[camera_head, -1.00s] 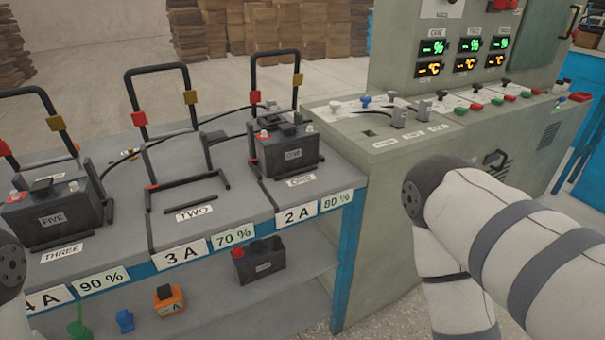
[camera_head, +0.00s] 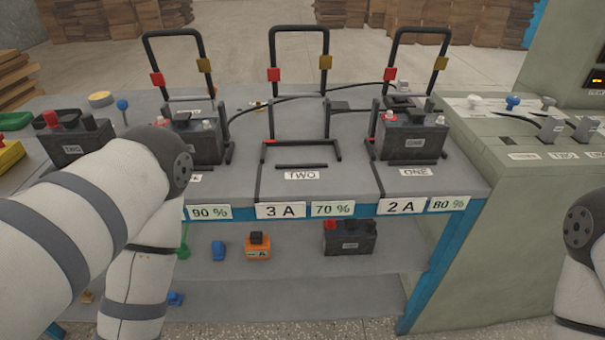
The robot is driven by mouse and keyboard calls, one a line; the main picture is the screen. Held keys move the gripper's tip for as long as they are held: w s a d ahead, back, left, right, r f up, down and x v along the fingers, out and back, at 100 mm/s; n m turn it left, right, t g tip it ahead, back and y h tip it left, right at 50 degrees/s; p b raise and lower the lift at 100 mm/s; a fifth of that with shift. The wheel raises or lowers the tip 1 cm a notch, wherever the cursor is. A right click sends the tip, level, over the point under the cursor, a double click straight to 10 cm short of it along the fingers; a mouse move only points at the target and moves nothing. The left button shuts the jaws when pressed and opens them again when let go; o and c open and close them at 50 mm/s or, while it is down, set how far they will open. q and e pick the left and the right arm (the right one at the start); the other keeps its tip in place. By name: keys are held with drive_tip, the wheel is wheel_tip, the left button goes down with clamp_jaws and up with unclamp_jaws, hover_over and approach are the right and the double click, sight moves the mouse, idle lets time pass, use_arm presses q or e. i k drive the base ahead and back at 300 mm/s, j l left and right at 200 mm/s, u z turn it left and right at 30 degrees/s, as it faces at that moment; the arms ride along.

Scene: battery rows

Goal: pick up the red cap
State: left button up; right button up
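Smaller red pieces show on a terminal of the battery marked ONE (camera_head: 410,140) and on a dark battery (camera_head: 349,240) on the lower shelf. I cannot tell which of these is the task's cap. My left arm crosses the left side and partly hides the bench near battery TWO. My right arm is at the right edge. Neither gripper shows in the picture.
The grey bench (camera_head: 300,215) has three bays with black handles bearing red and yellow clips; its middle bay is empty. Another battery (camera_head: 205,140) stands in the left bay. The shelf below holds an orange box (camera_head: 258,247) and a blue piece (camera_head: 218,250). A green-grey console (camera_head: 500,190) stands at right.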

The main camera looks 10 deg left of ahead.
sight(50, 116)
drive_tip(key=u, duration=1.8)
